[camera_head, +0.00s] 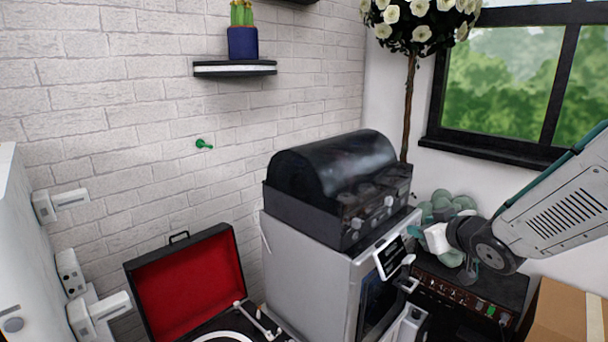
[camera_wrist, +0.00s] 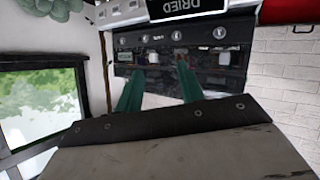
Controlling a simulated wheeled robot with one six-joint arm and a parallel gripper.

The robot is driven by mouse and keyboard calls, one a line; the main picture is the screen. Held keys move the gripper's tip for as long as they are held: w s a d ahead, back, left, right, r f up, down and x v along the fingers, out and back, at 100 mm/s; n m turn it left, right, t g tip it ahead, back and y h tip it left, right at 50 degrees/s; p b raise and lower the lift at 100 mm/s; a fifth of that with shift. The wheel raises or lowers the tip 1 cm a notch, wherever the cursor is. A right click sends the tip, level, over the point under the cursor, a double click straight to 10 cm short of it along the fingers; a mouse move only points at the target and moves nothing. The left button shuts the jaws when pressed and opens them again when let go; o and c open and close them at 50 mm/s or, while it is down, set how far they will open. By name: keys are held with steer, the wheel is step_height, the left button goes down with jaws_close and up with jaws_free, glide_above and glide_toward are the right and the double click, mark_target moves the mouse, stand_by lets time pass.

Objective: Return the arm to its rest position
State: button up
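My arm (camera_head: 560,212) reaches in from the right edge of the head view, with its dark round joint (camera_head: 486,246) in front of the amplifier-like box. I cannot make out the fingers in the head view. In the wrist view, my gripper (camera_wrist: 158,72) shows two dark green fingers standing apart, with nothing held between them. Beyond the fingers is a dark panel (camera_wrist: 215,58) with a row of round knobs. Whether the fingers touch anything is not clear.
A grey cabinet (camera_head: 305,270) bearing a dark domed machine (camera_head: 335,170) stands mid-view. An open red-lined record player (camera_head: 188,285) is left of it. The amplifier-like box (camera_head: 460,292) and a cardboard box (camera_head: 565,315) are at lower right. A window (camera_head: 505,85) is behind.

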steer(key=s+r+m+g+h, duration=0.1)
steer(key=s+g, duration=0.4)
steer(key=s, duration=1.1)
steer(key=s+a+r+m+g+h, duration=0.1)
steer(key=s+m+g, duration=0.3)
steer(key=s, duration=1.3)
steer(key=r+g+h, duration=0.1)
steer(key=g, duration=0.1)
steer(key=shift+a+r+g, duration=0.2)
steer(key=shift+r+g, duration=0.1)
steer(key=shift+w, duration=0.1)
